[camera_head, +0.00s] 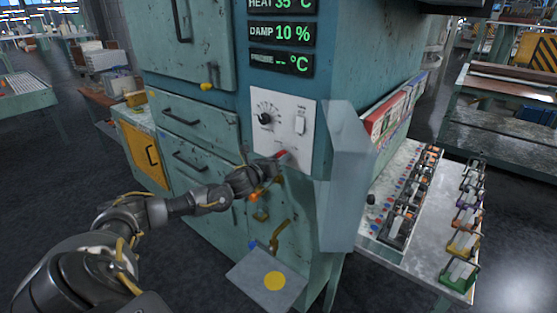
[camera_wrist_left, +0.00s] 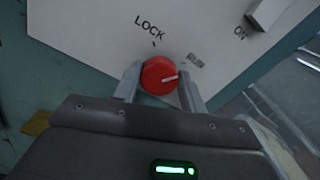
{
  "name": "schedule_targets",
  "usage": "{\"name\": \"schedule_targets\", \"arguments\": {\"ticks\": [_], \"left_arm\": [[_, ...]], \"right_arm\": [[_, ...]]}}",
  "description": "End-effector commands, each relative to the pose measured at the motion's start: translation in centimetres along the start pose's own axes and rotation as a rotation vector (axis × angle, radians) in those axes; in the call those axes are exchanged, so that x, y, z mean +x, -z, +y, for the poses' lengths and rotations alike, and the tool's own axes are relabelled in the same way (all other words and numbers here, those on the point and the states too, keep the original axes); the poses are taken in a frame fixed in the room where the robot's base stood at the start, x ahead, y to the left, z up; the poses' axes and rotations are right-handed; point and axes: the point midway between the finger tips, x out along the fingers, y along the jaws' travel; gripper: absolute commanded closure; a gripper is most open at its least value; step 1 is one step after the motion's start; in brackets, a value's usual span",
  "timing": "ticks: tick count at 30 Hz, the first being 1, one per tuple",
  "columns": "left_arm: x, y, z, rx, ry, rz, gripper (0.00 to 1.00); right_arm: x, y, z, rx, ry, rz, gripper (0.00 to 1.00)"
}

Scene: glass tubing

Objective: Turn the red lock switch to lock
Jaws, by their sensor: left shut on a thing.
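The red lock switch (camera_wrist_left: 158,74) is a round red knob on a white panel (camera_wrist_left: 95,30). Its white line points right and slightly up, toward a small blurred label (camera_wrist_left: 195,60) and away from the word LOCK (camera_wrist_left: 150,27). My left gripper (camera_wrist_left: 160,84) is shut on the knob, one finger on each side. In the head view my left gripper (camera_head: 270,165) reaches the lower edge of the white panel (camera_head: 285,110), with a bit of the red switch (camera_head: 281,154) showing at its tip. My right gripper is not in view.
A black dial (camera_head: 265,118) and a white rocker switch (camera_head: 300,124) sit above on the panel. A pale open door (camera_head: 345,180) stands out just right of it. A brass handle (camera_head: 279,236) and a grey shelf with a yellow disc (camera_head: 260,272) are below.

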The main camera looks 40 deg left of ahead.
Motion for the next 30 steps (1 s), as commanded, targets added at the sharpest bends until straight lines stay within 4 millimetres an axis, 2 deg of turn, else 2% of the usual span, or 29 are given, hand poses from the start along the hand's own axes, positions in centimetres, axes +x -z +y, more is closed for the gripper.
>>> {"name": "schedule_targets", "arguments": {"ticks": [13, 30], "left_arm": [[0.0, 0.11, 0.24, -0.414, -0.001, -0.002, 0.82], [0.01, 0.19, 0.37, -0.955, -0.002, -0.001, 0.82]], "right_arm": [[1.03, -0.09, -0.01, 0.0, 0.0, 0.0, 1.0], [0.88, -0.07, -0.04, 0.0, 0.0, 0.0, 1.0]]}}
